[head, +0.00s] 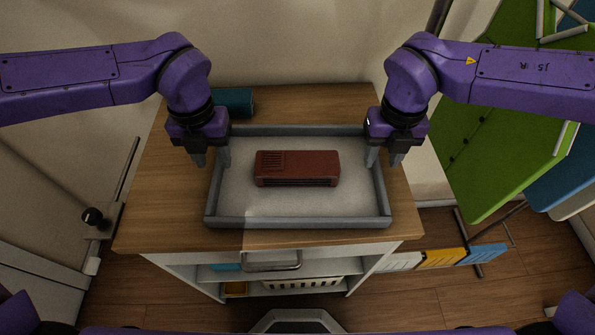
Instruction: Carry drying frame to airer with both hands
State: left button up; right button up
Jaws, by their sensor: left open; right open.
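The drying frame appears to be the grey, shallow, rimmed tray (300,222) on the wooden top of a cabinet. A dark red block with slots (297,168) lies inside it, near the middle. My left gripper (212,159) points down at the frame's left wall, its open fingers seeming to be on either side of the rim. My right gripper (383,159) is likewise open over the right wall. Whether the fingers touch the rim cannot be told. I cannot clearly identify the airer.
A dark teal object (236,102) lies behind the tray on the wooden cabinet top (165,205). Lower shelves hold a pale slotted basket (303,283). Large green panels (500,150) stand at the right. White, yellow and blue items (442,259) sit low beside the cabinet.

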aim_at(217, 166)
pick_arm(q)
jog(key=shift+f, duration=1.9)
pick_arm(e)
jog(key=shift+f, duration=1.9)
pick_arm(q)
grip_shut()
pick_arm(e)
grip_shut()
